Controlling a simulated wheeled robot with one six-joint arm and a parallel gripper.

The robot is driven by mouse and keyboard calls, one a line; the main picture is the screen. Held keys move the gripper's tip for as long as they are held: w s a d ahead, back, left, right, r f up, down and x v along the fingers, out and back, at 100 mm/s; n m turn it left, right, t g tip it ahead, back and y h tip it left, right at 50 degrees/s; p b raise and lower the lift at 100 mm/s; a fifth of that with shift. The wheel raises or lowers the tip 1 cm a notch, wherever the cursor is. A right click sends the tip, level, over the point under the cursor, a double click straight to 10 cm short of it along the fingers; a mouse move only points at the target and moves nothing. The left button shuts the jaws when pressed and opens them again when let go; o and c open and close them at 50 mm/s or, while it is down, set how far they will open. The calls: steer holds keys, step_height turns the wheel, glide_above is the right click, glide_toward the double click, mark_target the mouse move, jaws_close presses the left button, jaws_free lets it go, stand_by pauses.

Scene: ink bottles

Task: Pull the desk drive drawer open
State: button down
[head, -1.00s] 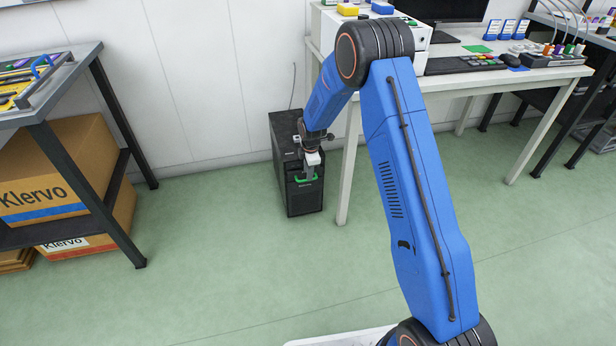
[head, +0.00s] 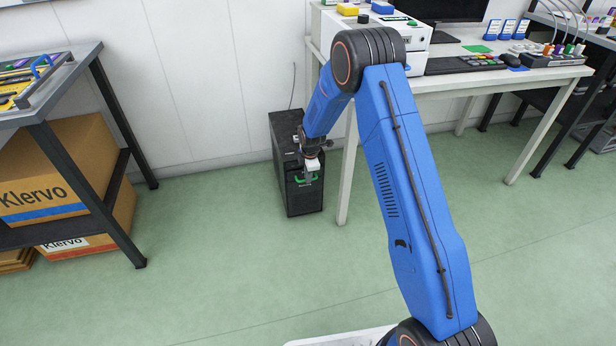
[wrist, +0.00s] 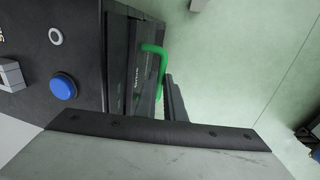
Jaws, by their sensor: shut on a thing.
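The desk drive is a black tower (head: 284,160) standing upright on the floor beside the white desk's left leg. Its drawer has a green handle (head: 302,181) on the front face. The green handle (wrist: 160,50) also shows in the wrist view, standing out from the dark drawer front (wrist: 146,75). My gripper (head: 312,174) is at the upper front of the tower, shut on the green handle. In the wrist view a dark finger (wrist: 176,100) lies beside the handle. How far the drawer stands out is hard to tell.
The white desk (head: 480,78) stands right of the tower, its near left leg (head: 347,180) close by. A dark shelf unit (head: 75,160) with cardboard boxes (head: 60,165) stands at left. The green floor (head: 220,250) in front of the tower is clear.

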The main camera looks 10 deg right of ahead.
steer(key=s+d, duration=0.1)
steer(key=s, duration=1.1)
steer(key=shift+s+d, duration=0.3)
steer(key=shift+s, duration=0.05)
steer(key=c, duration=1.8)
jaws_free()
steer(key=shift+c, duration=0.2)
steer(key=s+r, duration=0.3)
steer(key=r, duration=1.4)
steer(key=shift+d, duration=0.2)
